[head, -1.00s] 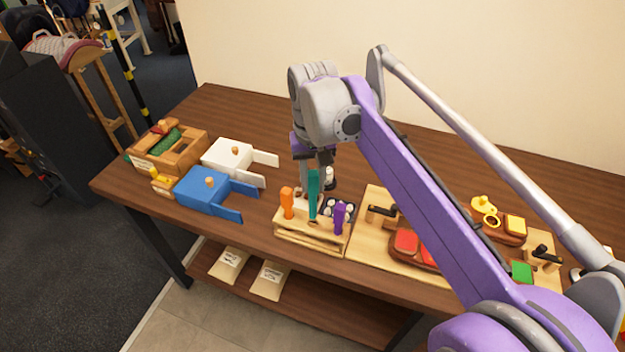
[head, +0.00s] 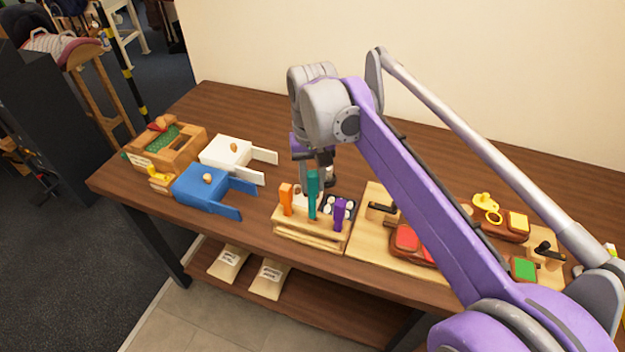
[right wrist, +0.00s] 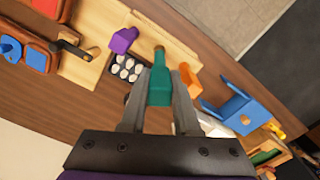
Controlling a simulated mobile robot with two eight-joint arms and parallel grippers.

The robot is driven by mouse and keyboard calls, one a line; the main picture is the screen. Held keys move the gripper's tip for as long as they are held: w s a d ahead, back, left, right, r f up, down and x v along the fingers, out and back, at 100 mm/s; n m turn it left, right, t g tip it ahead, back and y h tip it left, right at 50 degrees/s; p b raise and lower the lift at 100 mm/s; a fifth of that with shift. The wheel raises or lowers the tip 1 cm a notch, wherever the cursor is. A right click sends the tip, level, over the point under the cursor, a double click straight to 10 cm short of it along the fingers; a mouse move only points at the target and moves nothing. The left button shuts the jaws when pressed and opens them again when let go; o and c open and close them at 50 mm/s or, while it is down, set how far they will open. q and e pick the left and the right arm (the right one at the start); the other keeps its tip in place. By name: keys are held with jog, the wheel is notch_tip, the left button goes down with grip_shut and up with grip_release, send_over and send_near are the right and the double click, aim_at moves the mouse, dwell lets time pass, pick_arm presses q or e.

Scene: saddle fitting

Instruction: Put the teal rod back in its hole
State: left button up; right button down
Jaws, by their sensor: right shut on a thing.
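The teal rod (head: 313,190) stands upright over the middle of the wooden rack (head: 308,233), between an orange rod (head: 286,198) and a purple rod (head: 339,212). My right gripper (head: 313,176) is shut on the teal rod from above. In the right wrist view the teal rod (right wrist: 160,80) lies between the two fingers, with the orange piece (right wrist: 188,78) and purple piece (right wrist: 123,40) on either side. I cannot tell whether the rod's lower end is in a hole. My left gripper is not in view.
A black tray of white round pieces (head: 346,204) sits behind the rack. Blue (head: 205,188) and white (head: 226,152) blocks with prongs stand left, beside a wooden box (head: 165,142). A board (head: 370,243) with red and green pieces lies right. The table behind is clear.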

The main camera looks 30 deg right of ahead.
jog(key=shift+f, duration=0.15)
dwell(0.5)
jog(key=shift+f+b, duration=1.5)
jog(key=shift+f, duration=1.5)
jog(key=c, duration=0.6)
grip_release()
jog(key=shift+o, duration=0.2)
